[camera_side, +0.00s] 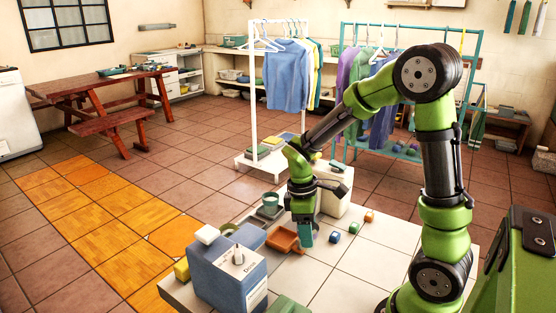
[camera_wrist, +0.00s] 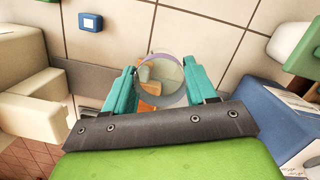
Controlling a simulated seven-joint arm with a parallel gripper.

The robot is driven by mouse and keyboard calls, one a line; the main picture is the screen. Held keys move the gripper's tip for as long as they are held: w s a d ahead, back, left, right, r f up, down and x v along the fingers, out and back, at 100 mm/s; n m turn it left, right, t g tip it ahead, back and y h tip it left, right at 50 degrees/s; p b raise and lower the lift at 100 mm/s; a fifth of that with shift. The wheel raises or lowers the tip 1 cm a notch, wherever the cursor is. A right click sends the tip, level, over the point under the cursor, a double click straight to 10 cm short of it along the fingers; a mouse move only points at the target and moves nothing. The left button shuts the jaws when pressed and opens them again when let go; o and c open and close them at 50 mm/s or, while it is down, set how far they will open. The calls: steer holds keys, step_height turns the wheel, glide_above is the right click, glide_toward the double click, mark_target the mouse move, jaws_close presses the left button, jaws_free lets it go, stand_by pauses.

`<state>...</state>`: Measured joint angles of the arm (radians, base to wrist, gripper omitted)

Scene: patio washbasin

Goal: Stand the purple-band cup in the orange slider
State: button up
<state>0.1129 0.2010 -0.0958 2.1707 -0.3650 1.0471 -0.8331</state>
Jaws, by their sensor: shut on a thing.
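My gripper (camera_side: 306,236) points down over the tiled counter, and its teal fingers also show in the wrist view (camera_wrist: 160,84). It is shut on a clear cup with a purple band (camera_wrist: 163,72), seen between the fingers from above. The cup is not clearly visible in the side view. The orange slider (camera_side: 283,238), a shallow tray, is just left of the fingers in the side view. In the wrist view, orange shows through and beside the cup; I cannot tell whether the cup touches the slider.
A blue and white box (camera_side: 226,275) stands at the front left, with a yellow block (camera_side: 182,269) beside it. A green bowl (camera_side: 270,200) is behind the slider. Small blue (camera_side: 335,237) and orange (camera_side: 369,217) blocks lie right of my gripper. The front right counter is clear.

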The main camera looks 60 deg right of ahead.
steer(key=w, duration=0.3)
steer(key=w+d, duration=0.1)
steer(key=w, duration=0.2)
steer(key=w+d+f, duration=0.1)
steer(key=w, duration=0.2)
steer(key=shift+d, duration=0.25)
steer(key=shift+f, duration=1.65)
steer(key=shift+f, duration=0.15)
steer(key=o, duration=1)
steer(key=shift+o, duration=0.2)
